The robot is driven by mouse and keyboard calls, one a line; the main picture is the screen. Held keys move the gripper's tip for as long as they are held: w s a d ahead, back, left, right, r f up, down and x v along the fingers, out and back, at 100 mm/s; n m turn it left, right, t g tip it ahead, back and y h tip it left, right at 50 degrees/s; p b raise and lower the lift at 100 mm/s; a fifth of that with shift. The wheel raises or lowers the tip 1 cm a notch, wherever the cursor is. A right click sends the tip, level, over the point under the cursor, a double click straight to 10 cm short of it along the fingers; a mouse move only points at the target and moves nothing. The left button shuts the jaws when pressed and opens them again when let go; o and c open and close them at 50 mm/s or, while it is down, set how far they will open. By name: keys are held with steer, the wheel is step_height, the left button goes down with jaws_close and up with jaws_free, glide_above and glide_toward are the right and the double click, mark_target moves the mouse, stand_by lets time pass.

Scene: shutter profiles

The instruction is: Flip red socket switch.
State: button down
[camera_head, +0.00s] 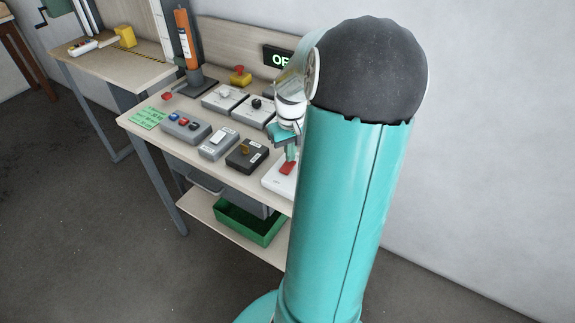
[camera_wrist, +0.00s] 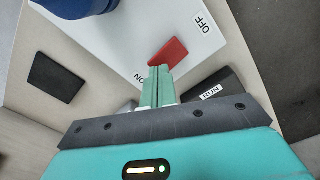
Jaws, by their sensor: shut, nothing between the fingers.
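The red switch (camera_head: 287,168) sits on a white socket plate (camera_head: 278,183) at the front right of the bench, partly hidden by my arm. In the wrist view the red switch (camera_wrist: 168,54) lies across the white plate (camera_wrist: 125,48), between the labels ON and OFF. My gripper (camera_head: 290,153) is shut and empty, its green fingers pointing down at the switch. In the wrist view the fingertips (camera_wrist: 159,70) are at the near edge of the switch, on the ON side. I cannot tell whether they touch it.
A dark box with a brown knob (camera_head: 246,154) stands left of the socket plate. Further left are a grey box with a white rocker (camera_head: 218,143) and a box with several buttons (camera_head: 186,126). A dark blue rounded object (camera_wrist: 75,6) shows in the wrist view. A green bin (camera_head: 250,222) sits below.

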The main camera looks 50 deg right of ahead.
steer(key=shift+f, duration=0.6)
stand_by(0.3)
steer(key=shift+r, duration=3.55)
